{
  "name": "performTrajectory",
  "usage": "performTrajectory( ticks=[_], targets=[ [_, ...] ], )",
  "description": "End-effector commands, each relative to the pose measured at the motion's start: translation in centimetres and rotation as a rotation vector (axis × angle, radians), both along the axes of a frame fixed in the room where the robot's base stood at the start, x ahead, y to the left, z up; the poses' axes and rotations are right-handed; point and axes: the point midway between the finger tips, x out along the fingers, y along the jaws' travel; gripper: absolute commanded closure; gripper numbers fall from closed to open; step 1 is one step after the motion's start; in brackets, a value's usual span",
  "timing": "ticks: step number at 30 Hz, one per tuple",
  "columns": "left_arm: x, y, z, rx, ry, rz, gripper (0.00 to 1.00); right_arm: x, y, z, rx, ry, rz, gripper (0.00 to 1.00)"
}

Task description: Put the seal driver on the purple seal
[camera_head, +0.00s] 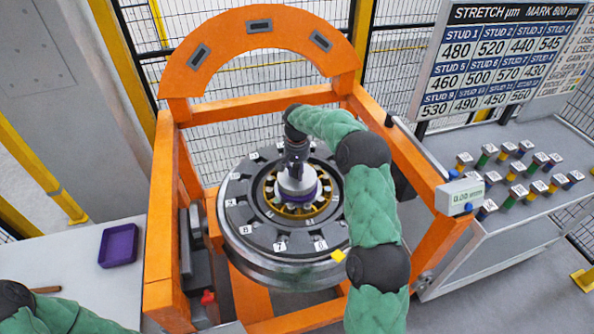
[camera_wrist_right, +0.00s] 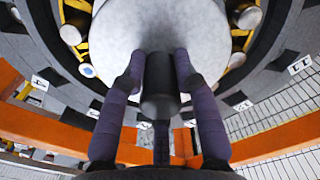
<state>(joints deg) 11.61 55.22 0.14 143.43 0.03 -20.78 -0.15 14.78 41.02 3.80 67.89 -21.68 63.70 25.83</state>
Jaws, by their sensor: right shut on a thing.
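The seal driver (camera_head: 296,183) is a pale grey disc with a dark handle, over the middle of the round wheel hub (camera_head: 240,215). In the right wrist view the disc (camera_wrist_right: 150,30) is large and the dark handle (camera_wrist_right: 160,85) points at the camera. My right gripper (camera_head: 296,160) is shut on the handle from above; its fingers (camera_wrist_right: 160,75) flank it in the wrist view. The purple seal (camera_head: 300,201) shows as a rim just below the disc, mostly hidden by it. I cannot tell whether driver and seal touch. My left gripper is out of view.
An orange gantry frame (camera_head: 160,220) with an arch (camera_head: 262,35) surrounds the hub. A purple tray (camera_head: 119,245) sits on the left bench. Several coloured studs (camera_head: 517,192) stand on the right bench below a stretch board (camera_head: 500,60). A small readout box (camera_head: 459,197) sits on the right beam.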

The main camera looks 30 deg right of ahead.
Motion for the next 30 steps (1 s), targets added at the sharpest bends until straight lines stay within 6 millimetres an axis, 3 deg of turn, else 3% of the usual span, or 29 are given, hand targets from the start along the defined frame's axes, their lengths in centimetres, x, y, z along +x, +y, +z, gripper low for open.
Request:
performTrajectory(
  ticks=[8,9,11,23,30],
  targets=[
    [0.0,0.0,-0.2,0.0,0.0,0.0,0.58,0.1,-0.1,-0.3,-0.001,-0.003,-0.001,1.0],
    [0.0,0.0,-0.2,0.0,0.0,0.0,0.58,0.0,0.0,-0.4,-0.001,-0.001,0.0,0.61],
    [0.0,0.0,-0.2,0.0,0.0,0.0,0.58,0.0,0.0,-0.4,-0.001,-0.001,0.0,0.46],
    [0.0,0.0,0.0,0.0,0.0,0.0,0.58,0.0,0.0,0.0,-0.001,-0.001,0.0,0.46],
    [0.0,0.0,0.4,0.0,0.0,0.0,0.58,0.1,0.0,3.4,-0.001,-0.006,0.0,0.46]
  ],
)
